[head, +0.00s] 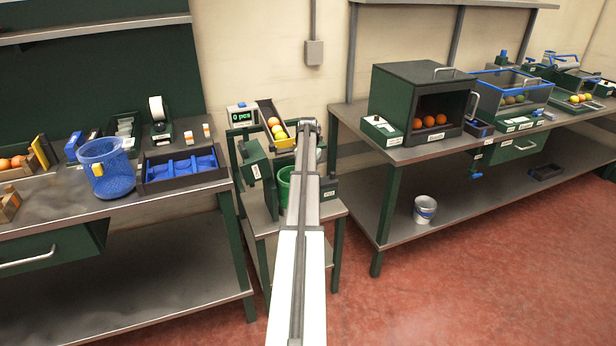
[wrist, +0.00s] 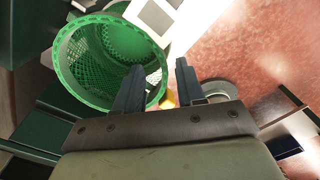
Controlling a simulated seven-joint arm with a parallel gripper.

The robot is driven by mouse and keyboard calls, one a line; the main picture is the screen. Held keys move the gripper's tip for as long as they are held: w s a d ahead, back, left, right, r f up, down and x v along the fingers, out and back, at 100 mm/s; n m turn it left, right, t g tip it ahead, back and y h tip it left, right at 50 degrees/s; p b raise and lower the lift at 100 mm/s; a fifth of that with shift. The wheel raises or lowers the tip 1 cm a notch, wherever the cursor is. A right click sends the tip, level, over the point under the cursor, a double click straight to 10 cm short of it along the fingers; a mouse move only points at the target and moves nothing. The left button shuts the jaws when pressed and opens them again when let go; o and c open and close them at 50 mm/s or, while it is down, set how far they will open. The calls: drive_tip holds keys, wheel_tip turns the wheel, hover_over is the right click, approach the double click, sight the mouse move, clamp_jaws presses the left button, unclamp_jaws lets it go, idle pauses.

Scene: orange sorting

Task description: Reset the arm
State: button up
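My arm reaches forward through the middle of the head view, over the small stand between the two benches. My gripper (wrist: 158,70) shows in the wrist view with its two dark fingers apart and no object held between the tips. A green mesh basket (wrist: 76,72) lies beyond the fingers, and the left finger overlaps its rim. The basket also shows in the head view (head: 284,190), partly hidden by my arm. A small yellow thing shows between the finger bases, too covered to identify. The fingers cannot be made out in the head view.
A sloped tray (head: 268,112) of oranges and yellow fruit and a counter display (head: 242,115) stand beside my arm's end. The left bench holds a blue bucket (head: 107,172) and blue-lined tray (head: 150,182). The right bench holds a green box (head: 405,85) with oranges. Red floor is open at right.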

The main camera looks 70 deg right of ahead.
drive_tip(key=shift+r, duration=1.45)
